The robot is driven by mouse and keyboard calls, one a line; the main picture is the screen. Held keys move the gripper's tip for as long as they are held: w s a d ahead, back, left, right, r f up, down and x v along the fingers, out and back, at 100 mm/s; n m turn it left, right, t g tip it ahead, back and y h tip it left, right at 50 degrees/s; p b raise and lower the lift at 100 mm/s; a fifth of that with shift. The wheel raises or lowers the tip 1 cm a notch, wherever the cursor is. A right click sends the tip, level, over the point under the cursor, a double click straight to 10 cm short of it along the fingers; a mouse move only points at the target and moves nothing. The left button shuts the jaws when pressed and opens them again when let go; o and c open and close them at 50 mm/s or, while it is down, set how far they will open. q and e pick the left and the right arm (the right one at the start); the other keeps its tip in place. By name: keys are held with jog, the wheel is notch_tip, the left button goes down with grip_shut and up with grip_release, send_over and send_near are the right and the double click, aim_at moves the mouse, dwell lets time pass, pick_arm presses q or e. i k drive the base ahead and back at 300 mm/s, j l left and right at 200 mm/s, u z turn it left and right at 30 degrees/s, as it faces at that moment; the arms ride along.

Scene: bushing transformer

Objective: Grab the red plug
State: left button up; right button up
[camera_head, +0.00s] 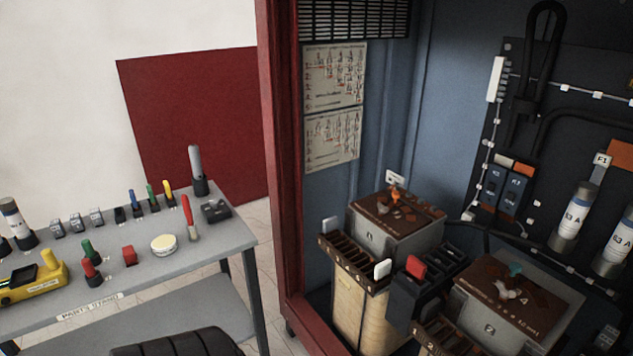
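Several red things could be the red plug, and I cannot tell for certain which it is. A small upright red plug-like piece with a dark lower part (90,268) stands on the grey table (200,254), just in front of a similar green piece (87,247). A red block (130,255) sits to its right on the table. Another red piece (416,267) sits on a dark holder inside the cabinet. Neither gripper shows in the head view, and nothing is seen holding any of these pieces.
A yellow device (45,278), a cream round tin (163,245) and a red-handled tool (189,218) share the table. The red cabinet post (283,170) stands right of it. A dark ribbed shape (180,343) at the bottom edge may be part of me.

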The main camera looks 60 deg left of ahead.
aim_at(86, 264)
jog(key=u, duration=3.2)
